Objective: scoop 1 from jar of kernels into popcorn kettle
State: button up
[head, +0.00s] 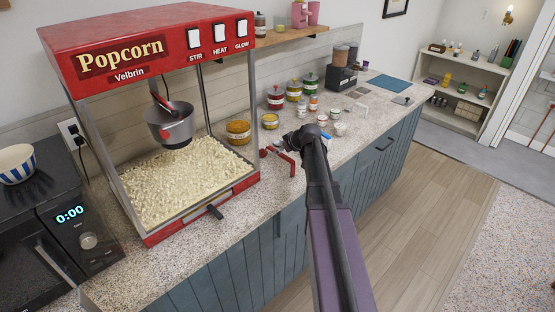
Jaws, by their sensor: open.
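The popcorn kettle (180,115), a grey metal pot with a red spot on its side, hangs inside the glass-sided popcorn machine (150,35) above a bed of popcorn. A jar with yellow-orange contents and a pale label (238,131), apparently the jar of kernels, stands on the counter just right of the machine. My gripper (279,162), with red finger parts, is over the counter in front of and right of that jar. It is open and appears empty. My wrist partly hides it. I cannot make out a scoop.
A smaller yellow jar (270,121) stands near my wrist. Red (275,98) and green-lidded (310,86) jars and several small containers stand behind. A dark dispenser (341,77) and a blue mat (389,82) are farther along. A microwave (85,240) is at left.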

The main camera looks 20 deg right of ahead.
jog(key=shift+b+x, duration=0.95)
jog(key=shift+x, duration=0.8)
jog(key=shift+a, duration=0.1)
grip_shut()
